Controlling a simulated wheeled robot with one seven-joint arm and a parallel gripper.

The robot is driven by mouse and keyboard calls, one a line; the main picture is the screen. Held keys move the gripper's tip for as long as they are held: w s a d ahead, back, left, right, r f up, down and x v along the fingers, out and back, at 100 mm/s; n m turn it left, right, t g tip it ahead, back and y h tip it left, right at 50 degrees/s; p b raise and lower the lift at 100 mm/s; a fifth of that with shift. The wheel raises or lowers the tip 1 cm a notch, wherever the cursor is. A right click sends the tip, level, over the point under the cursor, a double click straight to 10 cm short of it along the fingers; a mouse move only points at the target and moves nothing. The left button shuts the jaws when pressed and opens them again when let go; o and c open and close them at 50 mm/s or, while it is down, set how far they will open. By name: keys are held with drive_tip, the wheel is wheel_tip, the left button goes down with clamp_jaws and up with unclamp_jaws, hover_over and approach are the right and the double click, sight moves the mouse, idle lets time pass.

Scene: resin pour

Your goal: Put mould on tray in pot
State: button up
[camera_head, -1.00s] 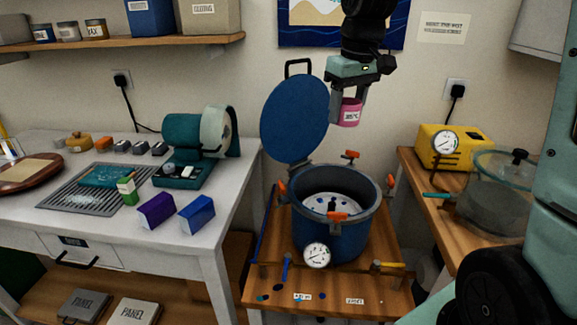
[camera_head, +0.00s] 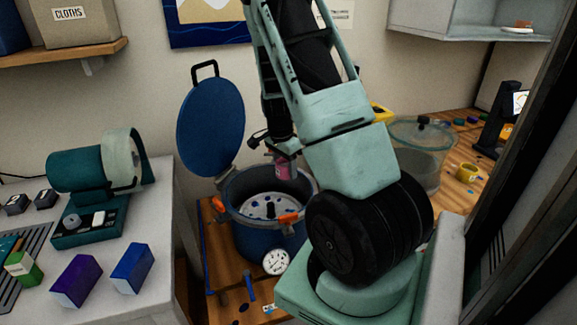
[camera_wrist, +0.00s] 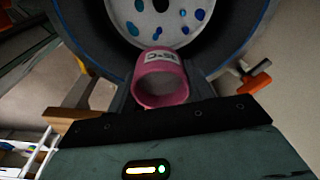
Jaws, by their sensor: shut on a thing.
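The blue pot (camera_head: 262,238) stands open on a wooden stand, its blue lid (camera_head: 211,122) swung up behind it. Inside the pot is a pale round tray (camera_head: 262,206) with holes and blue spots; the tray also shows in the wrist view (camera_wrist: 160,18). My gripper (camera_wrist: 160,88) is shut on the pink mould (camera_wrist: 161,82), which has a white label. In the head view the mould (camera_head: 284,167) is over the pot's back right rim area, above the tray and apart from it. My arm hides part of the pot's right side and most of the gripper.
Orange clamps (camera_head: 289,219) sit around the pot rim, and a gauge (camera_head: 276,262) is on its front. A white bench (camera_head: 163,235) with a teal grinder (camera_head: 85,165) is at left. A wooden counter (camera_head: 467,190) with a glass-lidded vessel (camera_head: 420,150) is at right.

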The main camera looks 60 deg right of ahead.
sight(290, 211)
drive_tip(key=shift+s+d+f+m, duration=0.4)
drive_tip(key=shift+s, duration=0.1)
wheel_tip(290, 211, down, 14)
drive_tip(key=b, duration=1.1)
drive_tip(key=shift+r, duration=0.15)
drive_tip(key=shift+f+b, duration=0.45)
drive_tip(key=o, duration=1.1)
wheel_tip(290, 211, up, 15)
drive_tip(key=p, duration=1.3)
drive_tip(key=shift+r, duration=0.1)
